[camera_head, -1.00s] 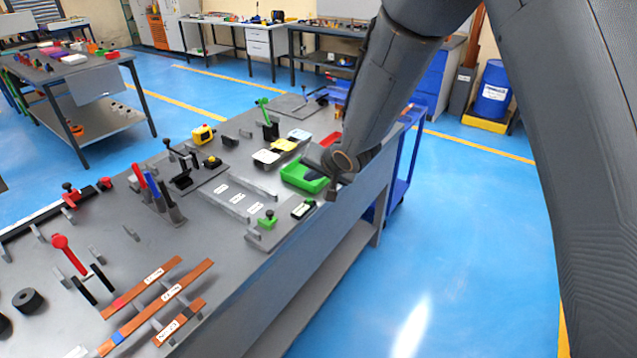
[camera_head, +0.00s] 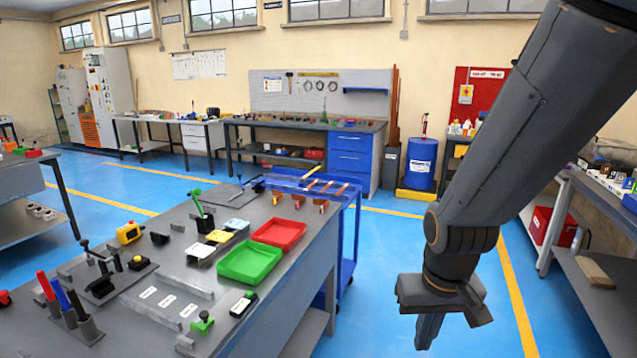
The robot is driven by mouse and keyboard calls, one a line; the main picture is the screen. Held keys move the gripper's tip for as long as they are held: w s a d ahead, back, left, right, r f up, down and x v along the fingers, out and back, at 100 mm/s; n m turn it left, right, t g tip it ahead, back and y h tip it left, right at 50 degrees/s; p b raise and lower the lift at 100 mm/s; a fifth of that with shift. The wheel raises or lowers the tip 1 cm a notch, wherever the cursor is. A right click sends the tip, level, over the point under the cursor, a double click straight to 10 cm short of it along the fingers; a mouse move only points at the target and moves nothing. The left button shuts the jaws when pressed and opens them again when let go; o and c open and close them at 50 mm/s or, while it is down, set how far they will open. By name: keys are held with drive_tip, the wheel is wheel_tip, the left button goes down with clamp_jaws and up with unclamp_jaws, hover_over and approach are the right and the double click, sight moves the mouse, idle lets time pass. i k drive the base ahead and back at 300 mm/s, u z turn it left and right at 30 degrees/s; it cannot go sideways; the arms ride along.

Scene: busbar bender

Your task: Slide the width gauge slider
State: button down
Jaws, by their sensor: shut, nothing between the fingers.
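A flat gauge-like fixture with white labels (camera_head: 168,302) lies near the front of the grey workbench, between two low grey rails. A small green-knobbed block (camera_head: 203,322) sits at its right front end; I cannot tell for sure whether this is the width gauge slider. My gripper (camera_head: 428,338) hangs fingers down to the right of the bench, over the blue floor. It is shut and empty, well apart from the fixture and the green knob.
A green tray (camera_head: 250,262) and a red tray (camera_head: 280,234) lie at the bench's right edge. A dark handheld device (camera_head: 243,304) lies near the green knob. A blue cart (camera_head: 350,215) stands behind the bench. Open floor lies around my gripper.

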sight(202, 328)
drive_tip(key=u, duration=1.3)
